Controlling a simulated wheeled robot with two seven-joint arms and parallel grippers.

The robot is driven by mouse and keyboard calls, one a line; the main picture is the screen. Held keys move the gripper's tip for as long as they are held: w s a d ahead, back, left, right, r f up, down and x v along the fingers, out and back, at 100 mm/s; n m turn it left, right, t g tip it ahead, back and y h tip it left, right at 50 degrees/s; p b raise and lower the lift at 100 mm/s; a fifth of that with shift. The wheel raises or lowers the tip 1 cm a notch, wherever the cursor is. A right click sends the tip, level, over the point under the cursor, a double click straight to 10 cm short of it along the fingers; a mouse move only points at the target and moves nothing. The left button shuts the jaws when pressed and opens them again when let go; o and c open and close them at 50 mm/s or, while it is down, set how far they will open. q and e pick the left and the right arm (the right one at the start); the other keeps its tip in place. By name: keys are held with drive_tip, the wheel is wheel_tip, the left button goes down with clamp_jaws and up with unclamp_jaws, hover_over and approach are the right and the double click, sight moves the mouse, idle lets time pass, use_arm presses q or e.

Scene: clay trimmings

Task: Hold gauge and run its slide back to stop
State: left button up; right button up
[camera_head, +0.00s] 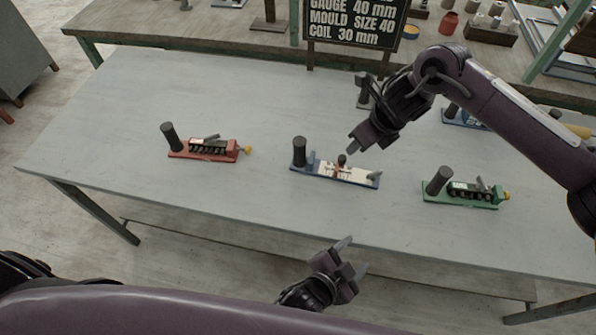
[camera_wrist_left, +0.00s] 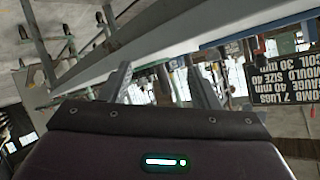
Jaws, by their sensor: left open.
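The gauge seems to be the blue-based tool (camera_head: 358,181) at the middle of the table, with a dark upright post at its left end and a pale scale plate. A small reddish slide (camera_head: 337,170) with a dark knob sits on the scale, left of its middle. My right gripper (camera_head: 360,148) hangs just above and behind the gauge, pointing down-left. I see no contact, and its jaw gap is not clear. My left gripper (camera_head: 353,257) is open and empty in front of the table's near edge; its fingers also show in the left wrist view (camera_wrist_left: 158,88).
A red-based tool (camera_head: 204,155) stands left of the gauge and a green-based one (camera_head: 462,199) right. Another blue tool (camera_head: 464,120) lies partly behind my right arm.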

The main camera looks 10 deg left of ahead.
sight(299, 147)
use_arm(q)
drive_tip(key=w+a+r+n+t+y, duration=0.1)
drive_tip(key=w+a+n, duration=0.1)
drive_tip(key=w, duration=0.1)
drive_tip(key=w+a+r+n+t+y, duration=0.1)
drive_tip(key=w+a+n, duration=0.1)
drive_tip(key=w+a, duration=0.1)
drive_tip(key=w+a+r+n+t+y, duration=0.1)
drive_tip(key=w+a+n+t+y, duration=0.1)
drive_tip(key=w, duration=0.1)
drive_tip(key=shift+w+a+n, duration=0.25)
drive_tip(key=shift+w+n, duration=0.05)
drive_tip(key=shift+w, duration=0.1)
drive_tip(key=w+a+r+n+t+y, duration=0.1)
drive_tip(key=w+a+n+y, duration=0.1)
drive_tip(key=w+a, duration=0.1)
drive_tip(key=w+a+r+n+t+y, duration=0.1)
drive_tip(key=w+a+r+n+y, duration=0.1)
drive_tip(key=w, duration=0.3)
drive_tip(key=w+a+r+n+y, duration=0.1)
drive_tip(key=w+a+n+y, duration=0.1)
drive_tip(key=w+a, duration=0.2)
drive_tip(key=shift+w+a+r+n+t, duration=0.2)
drive_tip(key=shift+w+a+n+t, duration=0.15)
drive_tip(key=shift+w, duration=0.2)
